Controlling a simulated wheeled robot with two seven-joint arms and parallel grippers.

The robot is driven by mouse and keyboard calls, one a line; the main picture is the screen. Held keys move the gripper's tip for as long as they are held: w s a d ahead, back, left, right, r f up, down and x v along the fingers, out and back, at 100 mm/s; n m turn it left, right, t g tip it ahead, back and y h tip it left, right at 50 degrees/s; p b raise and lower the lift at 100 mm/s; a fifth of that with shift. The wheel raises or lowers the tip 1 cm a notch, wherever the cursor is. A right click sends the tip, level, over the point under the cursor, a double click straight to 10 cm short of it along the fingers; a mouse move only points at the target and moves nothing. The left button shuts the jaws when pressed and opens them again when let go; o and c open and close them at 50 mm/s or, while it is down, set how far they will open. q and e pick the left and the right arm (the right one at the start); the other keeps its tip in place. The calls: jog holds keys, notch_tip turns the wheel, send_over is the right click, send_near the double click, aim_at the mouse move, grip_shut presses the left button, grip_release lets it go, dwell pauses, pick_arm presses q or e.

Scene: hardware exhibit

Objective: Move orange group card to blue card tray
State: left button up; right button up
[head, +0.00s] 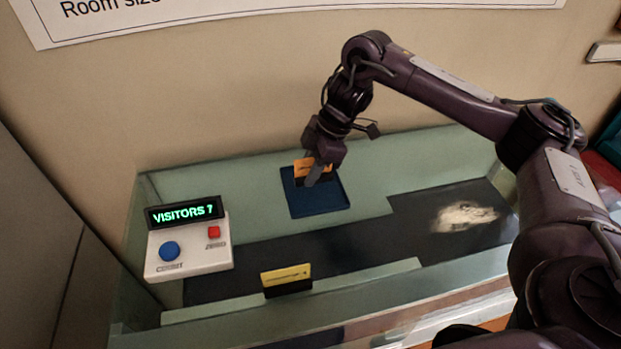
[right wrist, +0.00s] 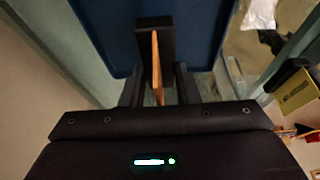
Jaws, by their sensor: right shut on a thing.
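The orange group card (head: 301,168) stands upright in a dark base at the blue card tray (head: 320,206). My right gripper (head: 314,177) reaches down over the tray and is shut on the card with its base. In the right wrist view the card (right wrist: 156,70) shows edge-on between the fingers of the gripper (right wrist: 158,92). Its dark base (right wrist: 153,24) lies over the blue tray floor (right wrist: 100,35). I cannot tell whether the base touches the tray. My left gripper is not in view.
A yellow card (head: 286,274) in a black base stands near the front ledge of the case.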

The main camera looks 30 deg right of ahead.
jog(key=shift+f, duration=1.3)
jog(key=shift+f, duration=0.1)
jog(key=o, duration=1)
jog(key=shift+c, duration=0.2)
jog(key=shift+d+r, duration=0.1)
jog(key=shift+r, duration=0.3)
jog(key=p+v, duration=0.2)
jog(key=v, duration=0.9)
jog(key=shift+r, duration=0.25)
jog(key=shift+s+f, duration=0.1)
jog(key=shift+s, duration=0.05)
